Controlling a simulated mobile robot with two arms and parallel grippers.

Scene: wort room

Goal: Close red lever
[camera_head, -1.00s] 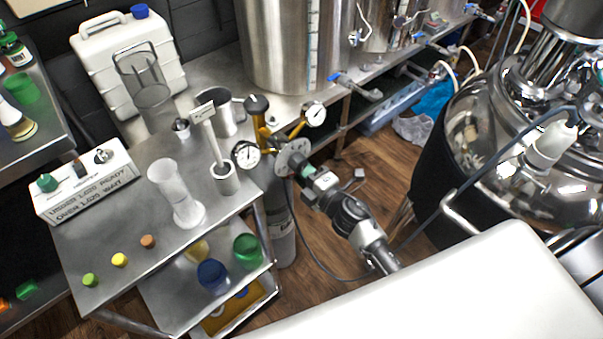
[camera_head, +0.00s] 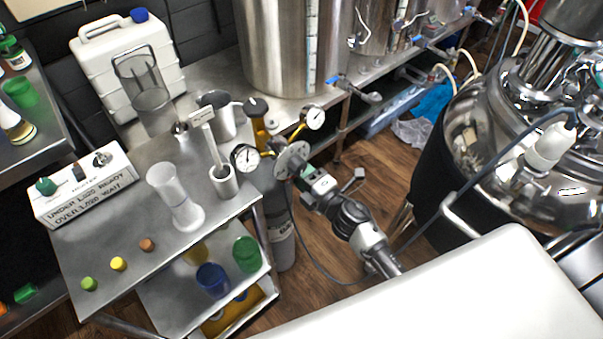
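I cannot make out a red lever in this view. Several valves with blue handles show along the metal shelf: one (camera_head: 338,83) at the foot of the large steel kettle (camera_head: 277,45), and another (camera_head: 421,41) farther right. Near the top right corner is a small red patch (camera_head: 531,12), too cut off to identify.
A steel cart (camera_head: 120,245) with a cylinder, caps and cups stands at the left. A shiny tank (camera_head: 470,155) with a hose stands right. Wood floor (camera_head: 385,160) shows between.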

